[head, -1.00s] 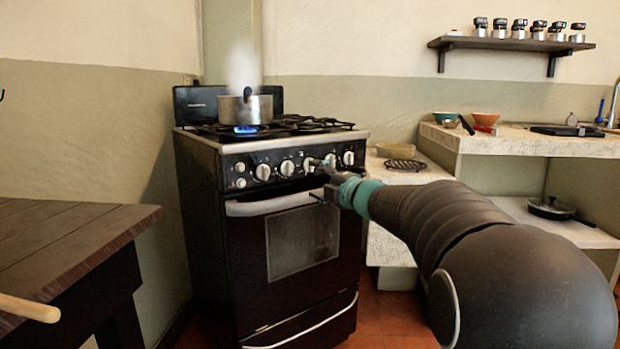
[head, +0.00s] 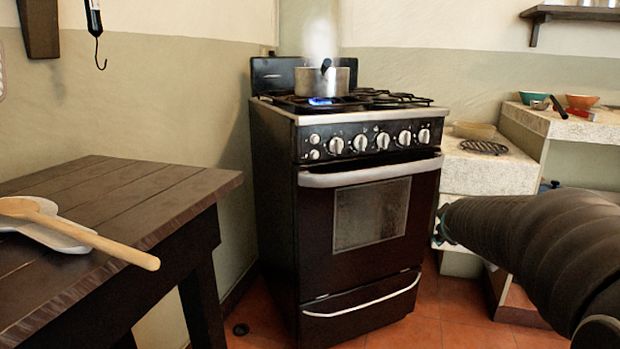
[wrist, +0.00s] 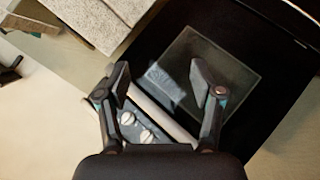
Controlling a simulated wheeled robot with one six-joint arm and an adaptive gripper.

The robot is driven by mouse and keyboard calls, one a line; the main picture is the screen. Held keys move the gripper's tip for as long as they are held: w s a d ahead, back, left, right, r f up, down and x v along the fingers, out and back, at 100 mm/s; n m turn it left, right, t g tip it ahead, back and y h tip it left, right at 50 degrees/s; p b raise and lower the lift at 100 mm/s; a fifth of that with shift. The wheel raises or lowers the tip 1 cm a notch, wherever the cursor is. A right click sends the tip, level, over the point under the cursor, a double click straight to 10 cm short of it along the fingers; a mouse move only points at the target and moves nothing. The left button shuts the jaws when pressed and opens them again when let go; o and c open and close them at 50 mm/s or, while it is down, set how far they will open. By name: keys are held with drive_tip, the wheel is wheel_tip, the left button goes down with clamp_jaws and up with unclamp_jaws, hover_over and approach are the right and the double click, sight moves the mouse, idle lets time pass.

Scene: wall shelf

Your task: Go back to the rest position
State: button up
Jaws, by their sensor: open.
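My gripper (wrist: 160,85) is open and empty in the wrist view, its two fingers spread apart. Behind the fingers are the stove's oven door, its handle and some knobs. In the head view my arm (head: 540,240) reaches in from the right, and the gripper end is mostly hidden. The black stove (head: 365,250) stands to the left of the arm, apart from it in the picture. A steel pot (head: 322,82) sits on the left burner over a blue flame, with steam rising from it.
A dark wooden table (head: 110,190) stands at the left, with a wooden spoon (head: 100,240) on a white spoon rest. Pale counters (head: 490,172) stand right of the stove, with bowls (head: 532,97) on the upper one. Tiled floor (head: 430,325) is clear before the stove.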

drive_tip(key=s+a+f+m+g+y+p, duration=0.15)
drive_tip(key=s+a, duration=0.35)
drive_tip(key=s, duration=0.5)
drive_tip(key=s+a+f+m+g+y+p, duration=0.1)
drive_tip(key=s+a+f+m+g+p, duration=0.2)
drive_tip(key=s, duration=0.7)
drive_tip(key=s+a+m+g+y, duration=0.1)
drive_tip(key=s+a+m+g, duration=0.1)
drive_tip(key=s+a, duration=0.6)
drive_tip(key=s+r+t+p, duration=0.1)
drive_tip(key=s+r+p, duration=0.1)
drive_tip(key=s, duration=0.3)
drive_tip(key=shift+a+r+y, duration=0.35)
drive_tip(key=shift+r, duration=0.45)
